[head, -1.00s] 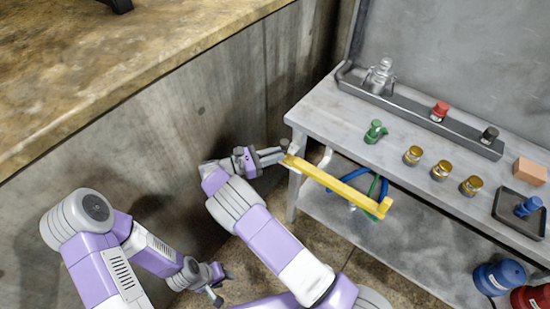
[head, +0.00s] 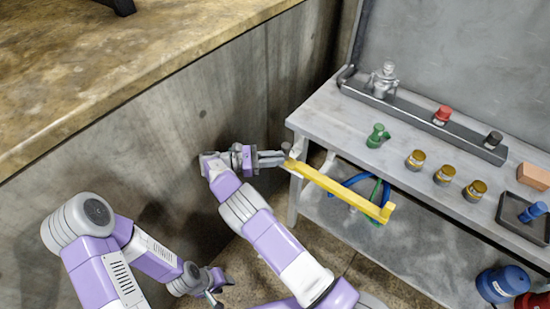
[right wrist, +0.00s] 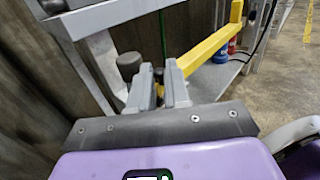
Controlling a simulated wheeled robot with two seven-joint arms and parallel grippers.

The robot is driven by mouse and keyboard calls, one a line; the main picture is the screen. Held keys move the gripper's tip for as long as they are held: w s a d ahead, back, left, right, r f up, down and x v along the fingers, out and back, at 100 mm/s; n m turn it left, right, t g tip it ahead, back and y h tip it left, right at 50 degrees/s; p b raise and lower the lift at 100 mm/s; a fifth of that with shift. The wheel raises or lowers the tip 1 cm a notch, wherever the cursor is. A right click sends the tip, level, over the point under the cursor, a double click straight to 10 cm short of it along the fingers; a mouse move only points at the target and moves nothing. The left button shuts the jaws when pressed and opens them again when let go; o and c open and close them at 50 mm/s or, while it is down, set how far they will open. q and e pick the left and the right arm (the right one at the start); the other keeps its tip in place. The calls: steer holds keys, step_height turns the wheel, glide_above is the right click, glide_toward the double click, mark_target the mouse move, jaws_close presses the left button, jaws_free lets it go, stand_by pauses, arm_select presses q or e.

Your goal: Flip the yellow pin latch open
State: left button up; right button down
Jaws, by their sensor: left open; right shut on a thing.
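The yellow latch (head: 345,193) is a long bar running along the front of the grey workbench, with an upturned right end. It also shows in the right wrist view (right wrist: 208,50). My right gripper (head: 284,158) is at the bar's left end, by the bench's left front corner. In the right wrist view its fingers (right wrist: 158,92) are shut on the yellow latch's near end, with a bit of yellow between them. A dark grey round knob (right wrist: 128,62) shows just beyond the left finger. My left gripper (head: 216,288) hangs low at the left, open and away from the latch.
The workbench (head: 325,118) carries a green knob (head: 378,135), several gold knobs, a red button (head: 442,115) and a black tray (head: 511,224) with a blue piece. A wooden wall (head: 180,115) stands close left of my right arm. Blue and green loops hang behind the bar.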

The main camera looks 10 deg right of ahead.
steer(key=c, duration=1.1)
jaws_free()
steer(key=shift+c, duration=0.2)
steer(key=shift+r+n+t, duration=0.1)
steer(key=shift+n+t, duration=0.2)
steer(key=shift+t, duration=0.2)
